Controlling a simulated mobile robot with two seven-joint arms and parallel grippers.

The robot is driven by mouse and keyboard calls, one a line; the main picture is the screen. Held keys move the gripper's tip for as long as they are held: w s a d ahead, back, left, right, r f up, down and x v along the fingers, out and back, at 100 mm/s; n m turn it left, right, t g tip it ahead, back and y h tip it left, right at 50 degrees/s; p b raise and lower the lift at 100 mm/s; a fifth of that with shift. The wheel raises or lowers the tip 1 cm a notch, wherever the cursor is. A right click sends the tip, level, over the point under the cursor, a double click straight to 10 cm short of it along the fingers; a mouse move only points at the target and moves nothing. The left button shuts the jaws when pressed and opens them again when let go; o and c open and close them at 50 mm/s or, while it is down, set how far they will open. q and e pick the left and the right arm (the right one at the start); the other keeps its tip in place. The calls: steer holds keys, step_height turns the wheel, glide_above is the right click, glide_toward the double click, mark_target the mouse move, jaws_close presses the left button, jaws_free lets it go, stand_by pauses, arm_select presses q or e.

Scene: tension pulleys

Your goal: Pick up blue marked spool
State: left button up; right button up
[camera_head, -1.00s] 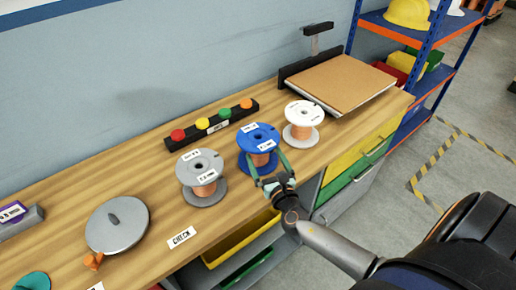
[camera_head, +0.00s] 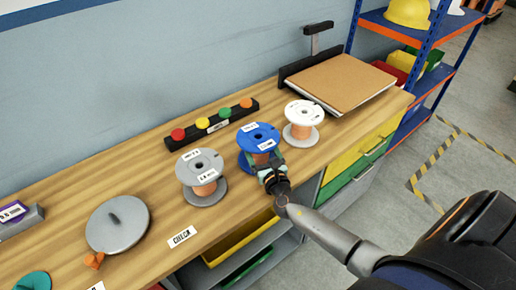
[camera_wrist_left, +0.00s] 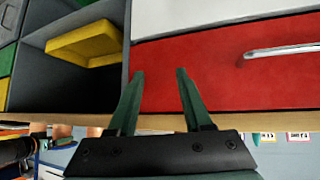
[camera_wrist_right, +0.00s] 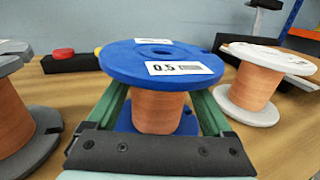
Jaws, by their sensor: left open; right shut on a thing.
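The blue spool (camera_head: 257,138) stands upright on the wooden bench, between a grey spool (camera_head: 202,172) on its left and a white spool (camera_head: 304,116) on its right. It has a white label on its top flange and copper-coloured wire; in the right wrist view (camera_wrist_right: 160,62) the label reads 0.5. My right gripper (camera_head: 268,166) is at its front, with its fingers on both sides of the wire core below the top flange, shut on it. My left gripper (camera_wrist_left: 160,80) is open and empty, facing a red drawer (camera_wrist_left: 220,75); it is not in the head view.
A bar with coloured buttons (camera_head: 212,124) lies behind the spools. A grey disc (camera_head: 117,226) lies at the left. A board (camera_head: 340,82) lies at the back right. Drawers (camera_head: 355,160) are under the bench's front edge.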

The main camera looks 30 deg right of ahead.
jaws_close()
steer(key=shift+r, duration=0.15)
stand_by(0.4)
